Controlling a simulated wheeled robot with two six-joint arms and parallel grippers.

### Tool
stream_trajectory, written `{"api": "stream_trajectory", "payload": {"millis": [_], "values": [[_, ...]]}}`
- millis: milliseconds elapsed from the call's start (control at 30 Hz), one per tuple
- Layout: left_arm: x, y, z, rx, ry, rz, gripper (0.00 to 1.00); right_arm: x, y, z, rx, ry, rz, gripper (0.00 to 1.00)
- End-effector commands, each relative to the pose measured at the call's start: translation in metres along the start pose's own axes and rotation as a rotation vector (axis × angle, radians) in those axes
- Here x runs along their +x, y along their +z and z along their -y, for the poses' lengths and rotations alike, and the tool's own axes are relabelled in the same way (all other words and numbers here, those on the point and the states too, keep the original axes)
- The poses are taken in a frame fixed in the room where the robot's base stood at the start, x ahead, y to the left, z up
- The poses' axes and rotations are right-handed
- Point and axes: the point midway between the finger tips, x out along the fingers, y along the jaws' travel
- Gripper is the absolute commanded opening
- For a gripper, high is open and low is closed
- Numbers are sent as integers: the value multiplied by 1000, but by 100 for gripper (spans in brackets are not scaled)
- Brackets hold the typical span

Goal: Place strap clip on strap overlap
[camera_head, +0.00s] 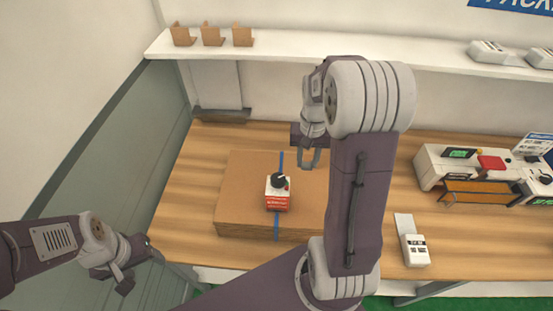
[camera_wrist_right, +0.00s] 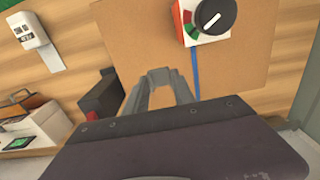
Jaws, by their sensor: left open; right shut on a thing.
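A flat brown carton (camera_head: 240,190) lies on the wooden table with a blue strap (camera_head: 276,232) running across it. A red and white device with a black knob (camera_head: 277,196) sits on the strap and hides part of it, and I cannot make out the strap overlap. My right gripper (camera_head: 308,163) is above the carton's far right part, to the right of the strap. In the right wrist view its fingers (camera_wrist_right: 159,78) close on a small grey piece, apparently the strap clip, hard to tell from the fingertips. My left gripper (camera_head: 136,268) is open and empty, left of the table.
A white bench unit (camera_head: 435,167) with an orange-brown rack stands on the right of the table (camera_head: 185,215). A small white device (camera_head: 415,250) lies near the front edge. A white shelf (camera_head: 285,43) with brown holders runs along the back. The table left of the carton is clear.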

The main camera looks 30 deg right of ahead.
Motion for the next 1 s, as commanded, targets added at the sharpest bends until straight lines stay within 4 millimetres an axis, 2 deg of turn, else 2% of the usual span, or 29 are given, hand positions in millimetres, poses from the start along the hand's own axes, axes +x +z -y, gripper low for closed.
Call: {"api": "stream_trajectory", "payload": {"millis": [300, 533, 767, 1000], "values": [[-16, -2, 0, 0, 0, 0, 61, 37, -43, 48, -5, 1, 5, 0], [-27, -3, 0, 0, 0, 0, 61, 62, -71, 77, -3, 0, 2, 0], [-28, -3, -1, 0, 0, 0, 61, 71, -77, 84, -2, 0, 2, 0], [-39, -4, -1, 0, 0, 0, 61, 106, -77, 83, -2, 1, 3, 0]]}}
